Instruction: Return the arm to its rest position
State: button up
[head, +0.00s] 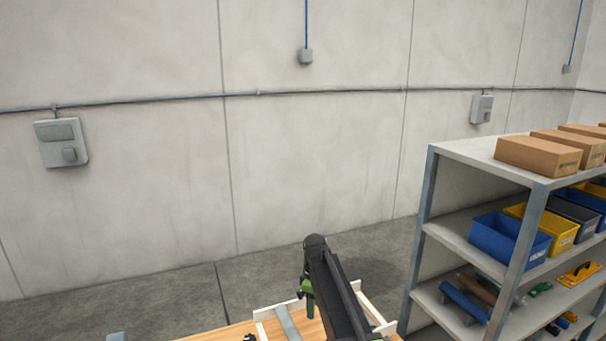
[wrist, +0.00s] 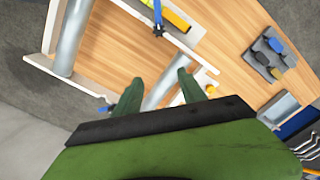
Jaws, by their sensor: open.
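My gripper (wrist: 160,76) shows in the wrist view as two green fingers held apart, with nothing between them. It is above a wooden tabletop (wrist: 120,72) with white edging strips. In the head view my dark arm (head: 338,295) reaches out low in the middle over the tabletop (head: 312,328).
Grey cylindrical bars (wrist: 70,38), a blue tool (wrist: 158,18) and a dark holder with blue pieces (wrist: 268,55) are on the table. A shelf rack (head: 420,235) with bins and cartons stands close on the right. A concrete wall (head: 310,150) is behind; the air above the table is clear.

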jog(key=s+d+f+m+b, duration=0.6)
jog(key=s+f+b, duration=0.3)
jog(key=s, duration=0.3)
jog(key=s+d+f+m+b, duration=0.7)
jog(key=s+f+b, duration=0.1)
jog(key=s+f, duration=0.2)
jog(key=shift+s+d+m+b, duration=0.2)
jog(key=shift+s+m+b, duration=0.2)
jog(key=shift+s, duration=0.45)
